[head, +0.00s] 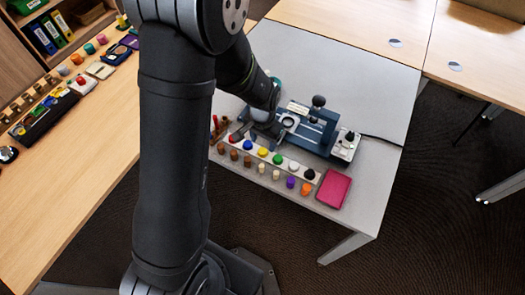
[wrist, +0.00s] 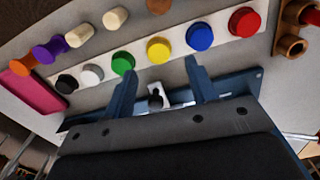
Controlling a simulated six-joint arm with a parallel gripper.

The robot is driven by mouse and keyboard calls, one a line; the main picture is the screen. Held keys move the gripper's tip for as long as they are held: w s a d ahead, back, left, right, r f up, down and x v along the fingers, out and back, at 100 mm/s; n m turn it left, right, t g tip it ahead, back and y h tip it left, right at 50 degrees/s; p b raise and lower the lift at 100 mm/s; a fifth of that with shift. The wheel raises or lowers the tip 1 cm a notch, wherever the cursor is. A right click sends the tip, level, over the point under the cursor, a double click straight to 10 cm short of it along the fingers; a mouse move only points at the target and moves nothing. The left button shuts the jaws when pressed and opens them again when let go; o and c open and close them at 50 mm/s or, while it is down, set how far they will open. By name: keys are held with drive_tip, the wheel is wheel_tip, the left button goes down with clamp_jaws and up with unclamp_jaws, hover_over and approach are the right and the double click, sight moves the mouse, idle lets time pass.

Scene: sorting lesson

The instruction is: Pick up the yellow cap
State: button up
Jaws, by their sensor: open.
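The yellow cap (head: 263,152) sits in a row of coloured caps on a white strip (head: 238,142) on the grey table in the head view. In the wrist view the yellow cap (wrist: 159,50) lies just beyond the fingertips, between the green cap (wrist: 122,63) and the blue cap (wrist: 200,36). My gripper (wrist: 161,68) is open and empty, with its two fingers apart and the yellow cap in line with the gap between them. In the head view my arm hides much of the gripper.
Black, white and red caps share the strip. Beyond it in the wrist view are loose orange, purple, cream and brown pegs and a pink box (wrist: 36,92). A blue fixture (head: 317,130) stands behind the strip in the head view. The table's front right is clear.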

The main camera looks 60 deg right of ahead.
sight(263, 151)
drive_tip(key=f, duration=0.4)
drive_tip(key=shift+a, duration=0.2)
drive_tip(key=c, duration=1.1)
